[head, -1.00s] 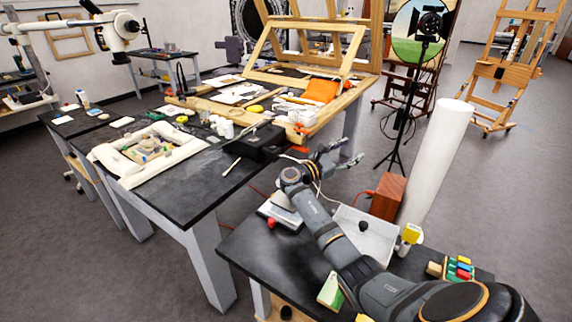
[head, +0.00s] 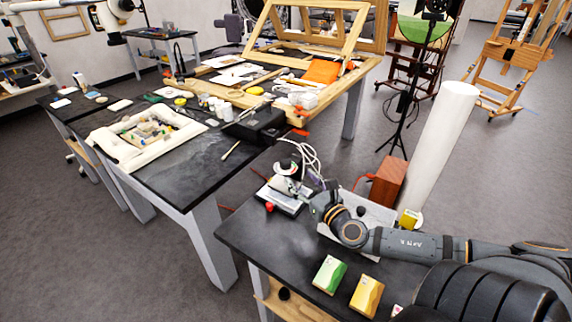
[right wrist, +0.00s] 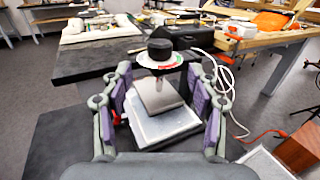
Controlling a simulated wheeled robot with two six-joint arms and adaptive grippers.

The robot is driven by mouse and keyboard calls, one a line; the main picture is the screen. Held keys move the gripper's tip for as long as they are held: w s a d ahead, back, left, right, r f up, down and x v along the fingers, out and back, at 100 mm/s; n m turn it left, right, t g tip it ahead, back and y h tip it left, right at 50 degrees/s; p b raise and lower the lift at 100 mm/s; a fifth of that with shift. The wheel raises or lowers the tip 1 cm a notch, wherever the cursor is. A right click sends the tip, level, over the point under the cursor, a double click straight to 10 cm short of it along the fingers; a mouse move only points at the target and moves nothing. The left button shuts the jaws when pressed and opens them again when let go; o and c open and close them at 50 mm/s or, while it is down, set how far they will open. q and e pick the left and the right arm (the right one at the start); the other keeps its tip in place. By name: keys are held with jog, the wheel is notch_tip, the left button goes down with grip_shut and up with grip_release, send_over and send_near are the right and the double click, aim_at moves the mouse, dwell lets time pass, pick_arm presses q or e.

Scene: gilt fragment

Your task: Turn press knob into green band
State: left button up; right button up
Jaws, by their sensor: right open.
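The press (head: 286,194) stands on the near dark table in the head view, with a pale base and a red ball at its front. In the right wrist view its black knob (right wrist: 159,48) sits upright above a white dial (right wrist: 160,62) with green and red marks on its rim. Which mark the knob points to is too small to tell. Below are a grey plate (right wrist: 157,95) and a pale base. My right gripper (right wrist: 161,78) is open, its purple-padded fingers spread on either side of the press and apart from the knob. My left gripper is not in view.
A green-and-white block (head: 329,274) and a yellow block (head: 366,295) lie at the near table's front. A white tray (head: 375,212) lies beside my right arm. White cables (head: 308,155) loop behind the press. A wooden box (head: 388,182) stands beyond.

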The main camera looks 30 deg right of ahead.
aim_at(289, 165)
jog(key=w+b, duration=0.1)
jog(key=w, duration=0.2)
jog(key=shift+w+d+f, duration=0.15)
jog(key=w, duration=0.1)
jog(key=w+p, duration=0.1)
jog(key=w, duration=0.3)
jog(key=shift+d+r, duration=0.15)
jog(key=shift+r, duration=0.25)
jog(key=shift+w+f+p, duration=0.25)
jog(key=shift+w+p, duration=0.2)
jog(key=shift+w, duration=0.2)
jog(key=shift+c, duration=0.5)
jog(key=c, duration=1.1)
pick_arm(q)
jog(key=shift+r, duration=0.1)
pick_arm(e)
jog(key=shift+h, duration=0.3)
